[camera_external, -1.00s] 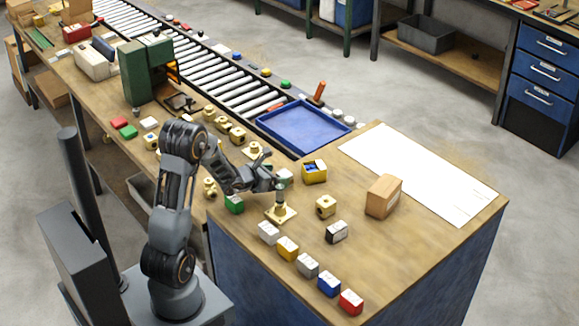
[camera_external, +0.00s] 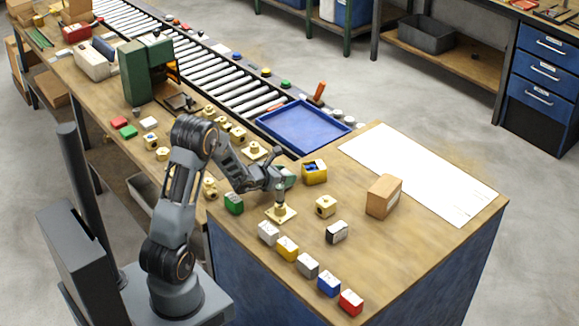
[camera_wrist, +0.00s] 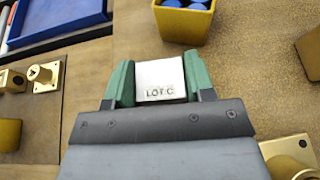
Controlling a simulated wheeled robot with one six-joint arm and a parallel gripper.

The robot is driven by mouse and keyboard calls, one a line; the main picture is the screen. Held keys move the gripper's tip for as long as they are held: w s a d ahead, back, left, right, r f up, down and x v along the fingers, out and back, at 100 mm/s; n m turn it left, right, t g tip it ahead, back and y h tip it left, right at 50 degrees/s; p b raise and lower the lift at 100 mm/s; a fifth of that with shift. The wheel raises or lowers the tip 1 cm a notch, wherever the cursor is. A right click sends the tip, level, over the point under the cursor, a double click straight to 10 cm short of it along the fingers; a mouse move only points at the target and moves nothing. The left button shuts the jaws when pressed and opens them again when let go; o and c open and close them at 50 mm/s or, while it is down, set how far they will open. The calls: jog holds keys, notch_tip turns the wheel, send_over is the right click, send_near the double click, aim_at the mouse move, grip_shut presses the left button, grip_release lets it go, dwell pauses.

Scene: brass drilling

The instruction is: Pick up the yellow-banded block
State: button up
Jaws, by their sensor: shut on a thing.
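My gripper (camera_external: 287,177) is above the bench's near part. In the wrist view its green fingers (camera_wrist: 159,82) are shut on a block with a white face (camera_wrist: 161,79) marked "LOT C". No yellow band shows on this face; its other sides are hidden. In the external view the held block is too small and covered to make out. A yellow block with a pale top (camera_external: 287,249) stands in the front row, below and apart from my gripper, between a white block (camera_external: 268,233) and a grey block (camera_external: 307,265).
A brass flanged post (camera_external: 281,212) stands just under my gripper. A yellow bin with blue pieces (camera_external: 314,174) is close on its right. A green block (camera_external: 234,203), a black-and-white block (camera_external: 336,232) and a cardboard box (camera_external: 384,197) stand nearby. The white sheet (camera_external: 420,172) is bare.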

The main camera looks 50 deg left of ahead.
jog(key=c, duration=0.7)
jog(key=shift+r, duration=0.1)
jog(key=shift+r, duration=0.15)
